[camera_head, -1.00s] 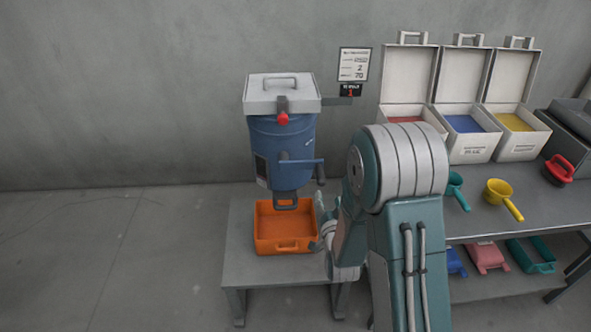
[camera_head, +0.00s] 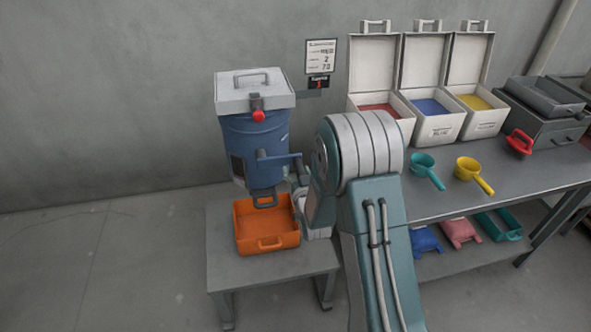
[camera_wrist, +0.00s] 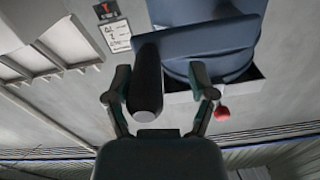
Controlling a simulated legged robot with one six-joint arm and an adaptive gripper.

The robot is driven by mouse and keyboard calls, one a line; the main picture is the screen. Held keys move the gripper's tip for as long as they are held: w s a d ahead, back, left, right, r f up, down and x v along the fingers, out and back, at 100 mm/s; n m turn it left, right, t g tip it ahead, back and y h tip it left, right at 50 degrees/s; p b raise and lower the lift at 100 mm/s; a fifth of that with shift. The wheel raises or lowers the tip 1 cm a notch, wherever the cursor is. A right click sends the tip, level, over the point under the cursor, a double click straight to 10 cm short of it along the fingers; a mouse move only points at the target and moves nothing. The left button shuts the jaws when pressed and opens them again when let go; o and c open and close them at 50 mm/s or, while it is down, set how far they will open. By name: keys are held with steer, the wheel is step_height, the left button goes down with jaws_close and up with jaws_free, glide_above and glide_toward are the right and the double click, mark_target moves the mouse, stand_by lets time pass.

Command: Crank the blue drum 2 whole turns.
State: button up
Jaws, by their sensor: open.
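The blue drum (camera_head: 240,140) has a grey lid (camera_head: 252,90) and a red knob (camera_head: 258,116) at its front. Its blue crank arm (camera_head: 278,155) reaches right from the drum's front. In the wrist view the black crank grip (camera_wrist: 147,85) lies between the two fingers of my gripper (camera_wrist: 160,80), nearer the left finger. My gripper is open, with a clear gap on the right side of the grip. In the head view my arm hides most of the gripper, just right of the drum.
An orange tray (camera_head: 253,238) sits below the drum on a small grey table (camera_head: 222,265). A wall sign (camera_head: 321,57) has a small dark display (camera_head: 318,82) with a red digit too small to read. Right, a bench (camera_head: 440,202) holds open boxes and two scoops.

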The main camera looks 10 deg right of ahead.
steer(key=shift+w+d, duration=0.25)
steer(key=shift+w, duration=0.05)
steer(key=shift+w+d, duration=0.1)
steer(key=shift+d, duration=0.55)
steer(key=shift+a, duration=0.2)
steer(key=c, duration=0.9)
steer(key=shift+a, duration=0.2)
jaws_close()
steer(key=shift+a, duration=0.1)
steer(key=shift+f, duration=0.1)
